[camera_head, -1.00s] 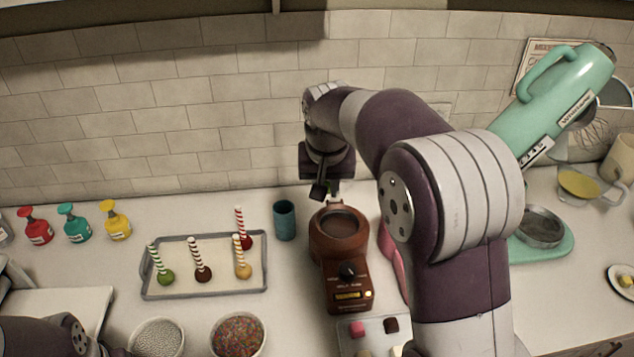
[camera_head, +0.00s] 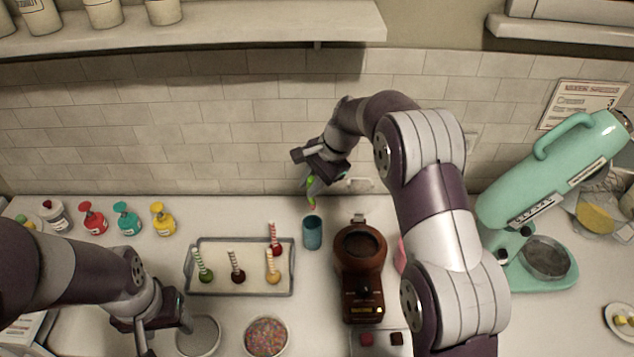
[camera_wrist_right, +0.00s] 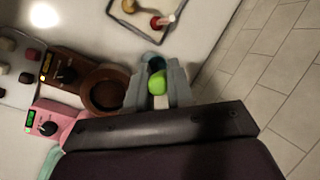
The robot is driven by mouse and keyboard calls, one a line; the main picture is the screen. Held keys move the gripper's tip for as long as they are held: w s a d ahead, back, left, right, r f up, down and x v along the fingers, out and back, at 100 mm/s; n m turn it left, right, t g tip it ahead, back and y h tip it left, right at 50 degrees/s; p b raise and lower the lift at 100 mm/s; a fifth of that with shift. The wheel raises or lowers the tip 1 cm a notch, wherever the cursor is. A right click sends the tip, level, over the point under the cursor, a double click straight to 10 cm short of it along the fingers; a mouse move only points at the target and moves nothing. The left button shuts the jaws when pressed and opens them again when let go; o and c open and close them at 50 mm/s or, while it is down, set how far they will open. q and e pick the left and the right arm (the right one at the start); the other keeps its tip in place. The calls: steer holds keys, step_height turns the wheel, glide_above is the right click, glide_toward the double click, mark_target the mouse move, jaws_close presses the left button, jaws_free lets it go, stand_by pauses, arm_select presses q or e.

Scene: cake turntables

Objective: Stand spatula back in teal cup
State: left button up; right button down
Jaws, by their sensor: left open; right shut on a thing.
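The teal cup (camera_head: 312,232) stands upright on the counter in the head view, left of the brown melting pot. My right gripper (camera_head: 312,184) is above the cup, near the back wall, shut on the spatula (camera_head: 311,203). The spatula shows as a small green piece with a pinkish lower end, just above the cup's mouth and apart from it. In the right wrist view the green part of the spatula (camera_wrist_right: 157,83) sits between the fingers, with the cup's rim (camera_wrist_right: 151,60) behind it. My left gripper (camera_head: 165,335) is open and empty at lower left, partly cut off.
The brown melting pot (camera_head: 361,265) stands close right of the cup. A grey tray (camera_head: 240,292) with several striped-stick cake pops lies to its left. Two bowls stand in front (camera_head: 265,337). Colored bottles line the left; a teal mixer (camera_head: 550,175) stands right.

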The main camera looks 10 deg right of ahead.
step_height(320, 180, down, 13)
steer(key=b, duration=0.8)
steer(key=shift+b, duration=0.4)
steer(key=c, duration=0.9)
jaws_free()
steer(key=p+v, duration=0.4)
steer(key=v, duration=0.8)
steer(key=shift+d+r+p, duration=0.2)
steer(key=shift+r+p, duration=0.05)
steer(key=shift+p, duration=0.05)
